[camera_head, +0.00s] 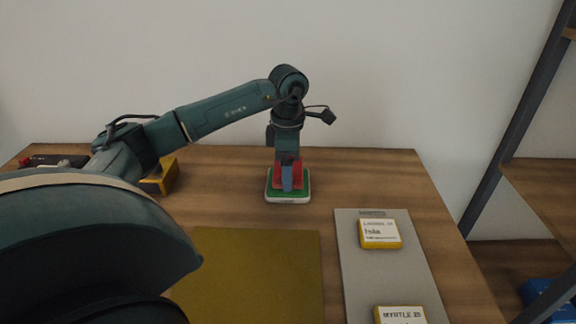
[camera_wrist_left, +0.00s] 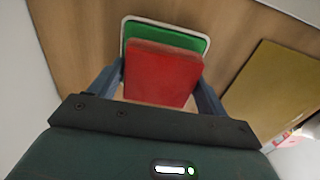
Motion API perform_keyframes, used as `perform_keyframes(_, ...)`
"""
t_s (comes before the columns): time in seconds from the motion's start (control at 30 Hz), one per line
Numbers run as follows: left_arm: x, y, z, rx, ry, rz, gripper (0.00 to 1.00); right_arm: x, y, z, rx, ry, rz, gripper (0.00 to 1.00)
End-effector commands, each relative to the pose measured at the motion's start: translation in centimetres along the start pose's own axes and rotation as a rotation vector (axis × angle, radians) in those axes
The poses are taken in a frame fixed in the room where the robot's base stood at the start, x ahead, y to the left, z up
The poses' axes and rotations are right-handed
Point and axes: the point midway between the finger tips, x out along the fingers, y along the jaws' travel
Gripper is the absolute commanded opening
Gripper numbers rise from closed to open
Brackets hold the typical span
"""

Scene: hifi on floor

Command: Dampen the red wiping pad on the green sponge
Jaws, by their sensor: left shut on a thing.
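The red wiping pad (camera_head: 299,176) is held upright in my left gripper (camera_head: 289,180), which is shut on it. The pad shows large in the left wrist view (camera_wrist_left: 160,75), between the two fingers (camera_wrist_left: 155,85). The green sponge (camera_head: 274,190) lies in a white tray (camera_head: 288,201) at the back middle of the table, directly below the pad. The sponge also shows behind the pad in the left wrist view (camera_wrist_left: 135,31). The pad's lower edge appears at the sponge's top; I cannot tell whether they are touching. My right gripper is not in view.
An olive mat (camera_head: 250,270) lies in front of the sponge. A grey board (camera_head: 365,285) with yellow labelled blocks (camera_head: 380,234) lies to its right. A yellow object (camera_head: 162,178) sits at the back left, partly behind my arm. A shelf frame (camera_head: 520,120) stands right of the wooden table.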

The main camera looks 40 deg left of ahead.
Motion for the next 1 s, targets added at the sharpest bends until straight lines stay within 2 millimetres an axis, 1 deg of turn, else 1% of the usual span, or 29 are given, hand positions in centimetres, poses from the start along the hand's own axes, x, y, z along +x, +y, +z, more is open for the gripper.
perform_keyframes(0.23,0.1,0.0,0.0,0.0,0.0,0.0,0.58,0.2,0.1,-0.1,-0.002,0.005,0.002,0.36)
perform_keyframes(1.0,1.1,0.0,0.0,0.0,0.0,0.0,0.58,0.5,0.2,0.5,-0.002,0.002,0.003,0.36)
